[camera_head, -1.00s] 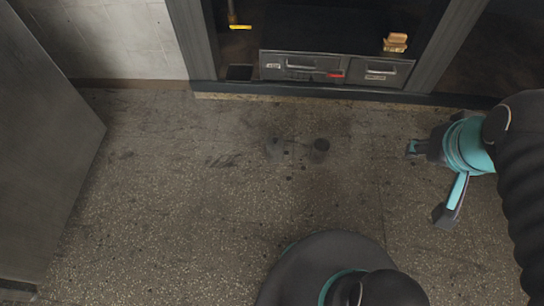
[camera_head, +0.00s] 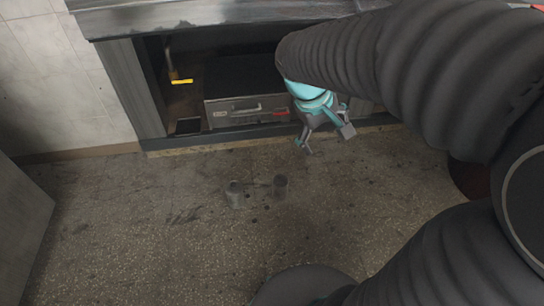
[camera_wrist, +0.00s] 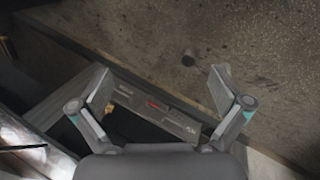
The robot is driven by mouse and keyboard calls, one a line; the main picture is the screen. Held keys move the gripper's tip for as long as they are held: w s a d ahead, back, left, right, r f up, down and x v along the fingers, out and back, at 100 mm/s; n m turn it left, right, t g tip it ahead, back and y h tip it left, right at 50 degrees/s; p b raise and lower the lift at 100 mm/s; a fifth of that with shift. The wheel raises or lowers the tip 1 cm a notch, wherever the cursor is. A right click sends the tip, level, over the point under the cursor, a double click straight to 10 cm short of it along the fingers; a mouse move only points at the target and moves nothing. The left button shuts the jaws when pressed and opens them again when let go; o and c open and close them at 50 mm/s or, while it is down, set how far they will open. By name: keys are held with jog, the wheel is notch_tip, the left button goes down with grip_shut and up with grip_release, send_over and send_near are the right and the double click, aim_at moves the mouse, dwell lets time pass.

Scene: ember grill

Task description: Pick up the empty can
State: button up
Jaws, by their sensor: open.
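A grey drawer unit (camera_head: 246,110) with a red mark sits in the cabinet recess, behind a low sill (camera_head: 215,137). A yellow-ended thing (camera_head: 182,81) is left of it. A grey panel (camera_head: 22,220) stands at left. The floor around the cylinders is clear.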

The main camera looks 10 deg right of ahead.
jog(key=w+f+n+g+h+b, duration=0.25)
jog(key=w+f+n+h, duration=0.25)
jog(key=w+f, duration=0.75)
jog(key=n+t+h+b, duration=0.4)
jog(key=n+t+h, duration=0.15)
jog(key=n, duration=0.35)
send_over(274, 190)
jog(key=s+d, duration=0.1)
notch_tip(274, 190, down, 27)
jog(key=a+f+n+t, duration=0.1)
jog(key=f+n+t, duration=0.1)
jog(key=f, duration=0.4)
jog(key=a+f+n+t+b, duration=0.1)
jog(key=f+n, duration=0.1)
jog(key=f, duration=0.3)
jog(key=s+a+f+n+t, duration=0.1)
jog(key=a+f+n+t, duration=0.1)
jog(key=f, duration=0.4)
jog(key=shift+s+f+t, duration=0.1)
jog(key=shift+f+t, duration=0.2)
jog(key=shift+f, duration=0.2)
jog(key=shift+w+d, duration=0.25)
jog(key=shift+d, duration=0.15)
jog(key=x, duration=0.6)
jog(key=shift+w+d+f, duration=0.15)
jog(key=shift+d+f, duration=0.05)
jog(key=c, duration=1.2)
